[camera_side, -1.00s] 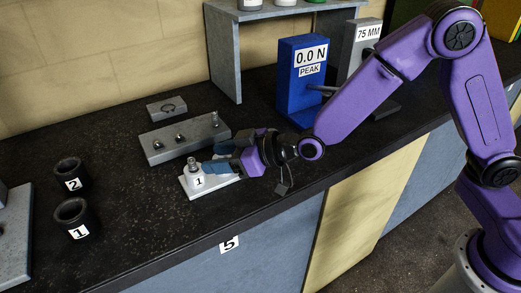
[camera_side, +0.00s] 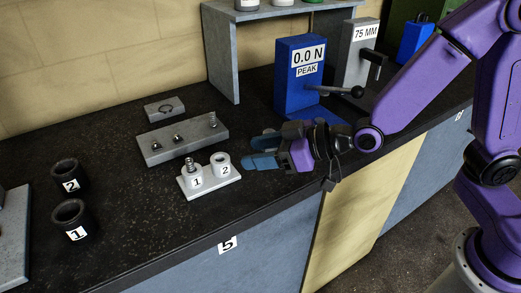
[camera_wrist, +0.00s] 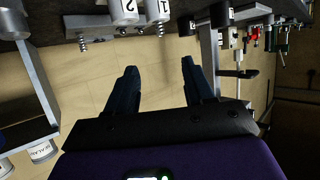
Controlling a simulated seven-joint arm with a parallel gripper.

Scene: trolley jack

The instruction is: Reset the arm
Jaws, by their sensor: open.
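My gripper (camera_side: 254,152) is open and empty, held above the dark worktop, to the right of the white block (camera_side: 213,184) with posts 1 and 2. Its blue fingers point left in the side view. In the wrist view my gripper (camera_wrist: 158,68) shows two dark blue fingers spread apart with nothing between them. Post 2 (camera_side: 222,166) shows a round open top. The fingers are apart from both posts.
Behind are a grey block with small studs (camera_side: 184,139), a blue 0.0 N PEAK gauge (camera_side: 301,78) and a grey 75 MM stand (camera_side: 360,50). Black cups 1 (camera_side: 71,220) and 2 (camera_side: 69,176) stand at left. The worktop's front middle is clear.

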